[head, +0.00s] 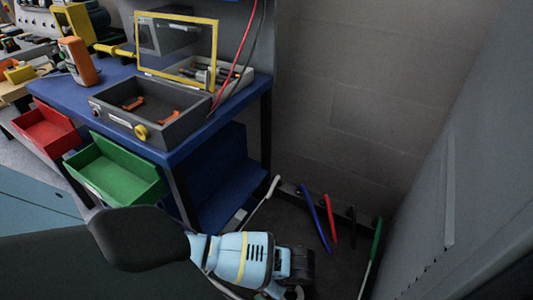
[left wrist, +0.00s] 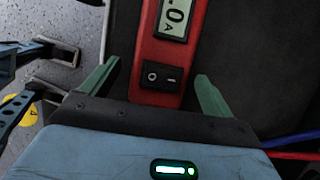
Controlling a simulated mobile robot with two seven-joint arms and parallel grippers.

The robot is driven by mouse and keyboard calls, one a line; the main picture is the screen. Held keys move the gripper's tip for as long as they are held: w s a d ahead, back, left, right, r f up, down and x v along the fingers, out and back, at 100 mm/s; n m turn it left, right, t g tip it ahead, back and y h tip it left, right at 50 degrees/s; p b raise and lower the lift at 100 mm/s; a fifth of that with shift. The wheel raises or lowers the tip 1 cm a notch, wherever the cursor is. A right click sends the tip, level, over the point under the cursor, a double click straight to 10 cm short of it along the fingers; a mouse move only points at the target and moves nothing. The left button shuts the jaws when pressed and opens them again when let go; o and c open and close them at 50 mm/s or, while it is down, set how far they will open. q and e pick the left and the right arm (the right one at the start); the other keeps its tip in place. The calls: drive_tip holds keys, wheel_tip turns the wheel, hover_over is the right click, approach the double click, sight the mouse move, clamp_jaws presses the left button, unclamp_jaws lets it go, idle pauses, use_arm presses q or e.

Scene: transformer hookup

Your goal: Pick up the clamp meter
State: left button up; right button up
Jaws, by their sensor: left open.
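The clamp meter (left wrist: 167,70) shows in the left wrist view as a red body with a grey display reading ".0 A" and a black rocker switch. Its upper part runs out of the picture. In the head view my left gripper (head: 292,264) is low in front, over the dark floor area, and the red meter cannot be made out there.
A blue workbench (head: 190,152) carries a grey box (head: 165,133) with a yellow-framed lid and an orange handheld device (head: 78,60). Red (head: 42,127) and green (head: 115,168) bins stick out. Dark blue jaw-like parts (left wrist: 40,90) lie left.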

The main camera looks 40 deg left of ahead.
use_arm(q)
drive_tip(key=c, duration=1.3)
drive_tip(key=shift+o, duration=0.2)
drive_tip(key=shift+r, duration=0.5)
drive_tip(key=r, duration=0.1)
drive_tip(key=r+p, duration=0.1)
drive_tip(key=r, duration=0.1)
drive_tip(key=shift+s+d+p, duration=0.2)
drive_tip(key=shift+d+p, duration=0.05)
drive_tip(key=shift+p, duration=0.1)
drive_tip(key=s+d+r+p, duration=0.1)
drive_tip(key=s+d+p, duration=0.1)
drive_tip(key=s+d, duration=0.8)
drive_tip(key=shift+s+d, duration=0.25)
drive_tip(key=shift+s, duration=0.35)
